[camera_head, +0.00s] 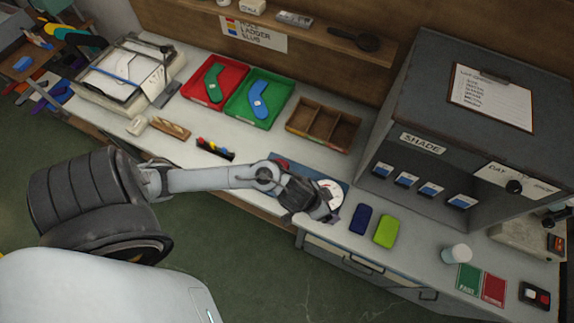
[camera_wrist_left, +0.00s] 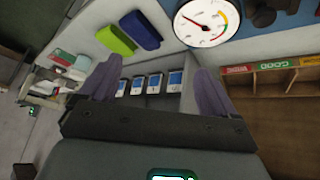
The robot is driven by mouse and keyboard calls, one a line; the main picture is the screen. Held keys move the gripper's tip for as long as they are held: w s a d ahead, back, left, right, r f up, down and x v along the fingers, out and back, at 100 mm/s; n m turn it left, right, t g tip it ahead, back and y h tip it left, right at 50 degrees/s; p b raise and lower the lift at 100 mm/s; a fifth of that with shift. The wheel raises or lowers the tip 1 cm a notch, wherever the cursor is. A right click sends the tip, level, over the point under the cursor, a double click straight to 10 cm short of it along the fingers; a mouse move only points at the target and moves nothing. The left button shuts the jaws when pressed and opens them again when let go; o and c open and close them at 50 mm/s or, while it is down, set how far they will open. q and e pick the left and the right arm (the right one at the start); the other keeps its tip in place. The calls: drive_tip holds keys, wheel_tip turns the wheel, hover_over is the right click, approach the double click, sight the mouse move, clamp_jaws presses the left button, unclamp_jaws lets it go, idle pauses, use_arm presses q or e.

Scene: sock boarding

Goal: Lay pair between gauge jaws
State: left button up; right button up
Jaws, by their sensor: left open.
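A gauge with a round white dial (camera_head: 331,191) stands on the bench near its front edge, partly hidden by my left gripper in the head view. The dial also shows at the top of the left wrist view (camera_wrist_left: 203,22), with dark parts beside it; I cannot make out the jaws clearly. My left gripper (camera_head: 325,214) hangs over the bench at the gauge. Its two purple-grey fingers (camera_wrist_left: 155,88) are apart with nothing between them. A navy folded piece (camera_head: 360,219) and a lime green one (camera_head: 385,231) lie right of the gauge. I cannot tell which things form the pair. My right gripper is not in view.
A red tray (camera_head: 240,68) with a green sock shape and a green tray (camera_head: 285,86) with a blue one stand at the back. A wooden divided box (camera_head: 343,117) stands behind the gauge. A grey shade cabinet (camera_head: 425,110) blocks the right.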

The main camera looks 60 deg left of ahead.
use_arm(q)
drive_tip(key=s+a+r+g+y, duration=0.1)
drive_tip(key=s+r, duration=0.4)
drive_tip(key=s, duration=0.7)
drive_tip(key=shift+a+r+g+y, duration=0.2)
drive_tip(key=shift+a+g+y, duration=0.1)
drive_tip(key=shift+a+g, duration=0.6)
drive_tip(key=shift+w, duration=0.1)
